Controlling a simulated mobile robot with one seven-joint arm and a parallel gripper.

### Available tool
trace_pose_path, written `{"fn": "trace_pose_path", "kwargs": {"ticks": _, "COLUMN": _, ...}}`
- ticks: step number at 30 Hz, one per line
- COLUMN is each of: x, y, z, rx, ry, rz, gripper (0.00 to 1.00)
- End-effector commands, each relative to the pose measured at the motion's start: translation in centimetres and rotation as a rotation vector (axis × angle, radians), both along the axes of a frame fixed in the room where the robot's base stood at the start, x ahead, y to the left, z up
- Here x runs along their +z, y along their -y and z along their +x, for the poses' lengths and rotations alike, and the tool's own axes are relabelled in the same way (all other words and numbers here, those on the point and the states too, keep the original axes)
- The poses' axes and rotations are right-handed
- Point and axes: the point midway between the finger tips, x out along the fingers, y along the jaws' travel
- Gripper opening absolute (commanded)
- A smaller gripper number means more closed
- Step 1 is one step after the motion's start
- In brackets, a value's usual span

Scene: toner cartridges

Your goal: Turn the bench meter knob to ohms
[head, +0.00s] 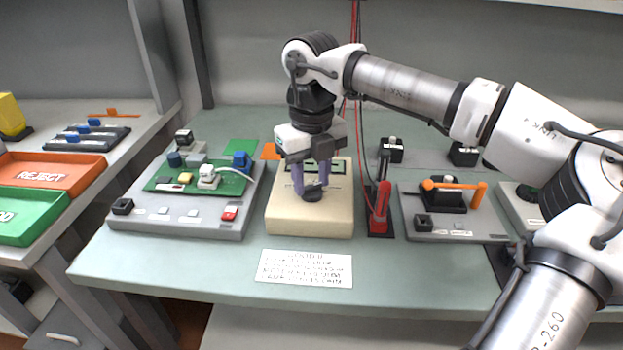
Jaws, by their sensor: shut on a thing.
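The bench meter (310,219) is a cream box in the middle of the green bench. Its dark display strip shows in part behind my gripper. The meter's dark knob (314,195) is on its top face, toward the front. My gripper (311,188) points down over the meter, with its purple-grey fingers shut on the knob. The fingers hide part of the knob, and the markings around it are too small to read, so I cannot tell which setting it points to.
A grey fixture with a green circuit board (205,179) stands left of the meter. A red tool on a stand (381,208) is close on the right, before a fixture with an orange handle (455,186). A printed card (304,268) lies in front. Reject tray (52,172) is far left.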

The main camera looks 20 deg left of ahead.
Motion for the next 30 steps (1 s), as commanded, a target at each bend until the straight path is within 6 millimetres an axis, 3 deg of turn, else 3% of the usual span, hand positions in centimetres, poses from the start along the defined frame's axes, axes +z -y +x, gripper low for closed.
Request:
{"fn": "trace_pose_path", "kwargs": {"ticks": 9, "x": 0.04, "y": 0.07, "z": 0.04, "rx": -0.095, "ry": 0.002, "rz": -0.001, "gripper": 0.14}}
{"fn": "trace_pose_path", "kwargs": {"ticks": 23, "x": 0.05, "y": 0.07, "z": 0.02, "rx": -0.107, "ry": 0.0, "rz": -0.001, "gripper": 0.14}}
{"fn": "trace_pose_path", "kwargs": {"ticks": 24, "x": 0.05, "y": 0.07, "z": 0.02, "rx": -0.106, "ry": 0.0, "rz": -0.001, "gripper": 0.39}}
{"fn": "trace_pose_path", "kwargs": {"ticks": 28, "x": 0.04, "y": 0.05, "z": 0.02, "rx": -0.106, "ry": -0.001, "rz": -0.001, "gripper": 0.56}}
{"fn": "trace_pose_path", "kwargs": {"ticks": 30, "x": 0.03, "y": 0.04, "z": 0.02, "rx": -0.105, "ry": -0.001, "rz": -0.001, "gripper": 0.58}}
